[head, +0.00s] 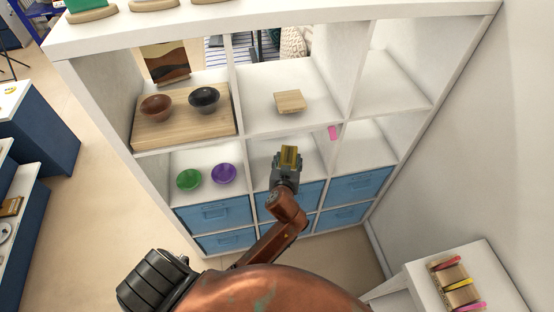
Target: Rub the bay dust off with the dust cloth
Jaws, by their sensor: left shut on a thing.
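My left gripper (288,163) is in front of the middle bay in the lower open row of the white shelf unit (187,157). The gripper hides part of that bay, and I cannot make out any dust there. I cannot tell whether the cloth touches the shelf. My right gripper is not in view.
A wooden block (290,101) sits in the bay above. A pink tag (333,133) is on the divider edge at right. A board (184,126) with two bowls and green (189,180) and purple bowls (223,174) stand left. Blue drawers (213,213) are below.

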